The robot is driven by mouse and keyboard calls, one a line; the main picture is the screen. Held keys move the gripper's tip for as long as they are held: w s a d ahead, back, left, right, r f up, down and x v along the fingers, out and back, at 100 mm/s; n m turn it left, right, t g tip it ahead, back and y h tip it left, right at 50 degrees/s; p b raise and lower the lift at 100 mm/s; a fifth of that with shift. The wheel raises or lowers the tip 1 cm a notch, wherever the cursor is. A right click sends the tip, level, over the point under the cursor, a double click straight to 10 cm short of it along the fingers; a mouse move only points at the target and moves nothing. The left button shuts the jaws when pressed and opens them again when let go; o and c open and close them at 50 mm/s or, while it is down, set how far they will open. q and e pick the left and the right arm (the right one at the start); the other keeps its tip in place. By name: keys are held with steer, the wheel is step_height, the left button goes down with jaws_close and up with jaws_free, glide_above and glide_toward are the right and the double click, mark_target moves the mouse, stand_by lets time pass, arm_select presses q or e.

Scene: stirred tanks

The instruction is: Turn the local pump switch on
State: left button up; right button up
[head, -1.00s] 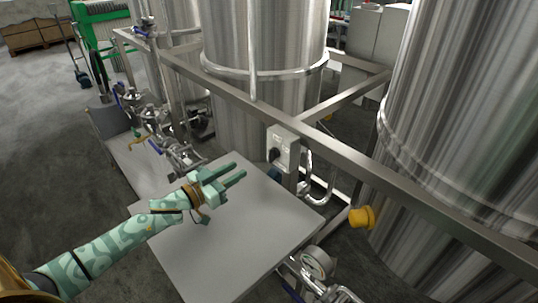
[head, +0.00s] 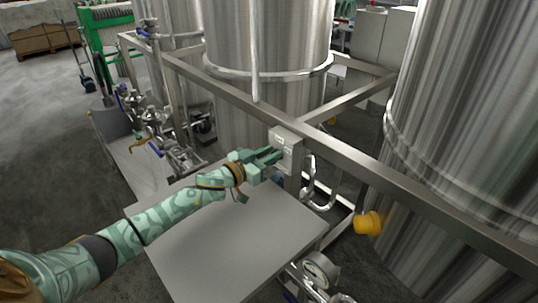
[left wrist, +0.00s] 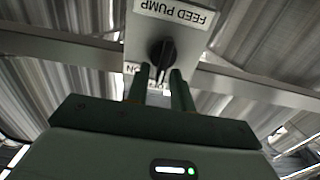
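The pump switch is a grey box (head: 285,143) on the metal frame in the head view. In the left wrist view its grey plate (left wrist: 190,42) appears upside down with a FEED PUMP label (left wrist: 175,12), a black rotary knob (left wrist: 161,50) and a partly hidden ON label (left wrist: 131,69). My left gripper (head: 277,155) is at the front of the box. In the left wrist view its two fingers (left wrist: 161,76) are apart, with the knob's grip between or just beyond their tips. I cannot tell whether they touch it. My right gripper is not in view.
A bare grey platform (head: 235,240) lies below my left arm. A steel beam (head: 350,160) runs behind the box. Large steel tanks (head: 465,110) stand around it. A yellow-capped part (head: 368,222), a pressure gauge (head: 318,268) and bent pipes (head: 318,185) are to the right.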

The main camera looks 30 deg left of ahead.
arm_select(q)
jaws_close()
steer(key=shift+s, duration=0.1)
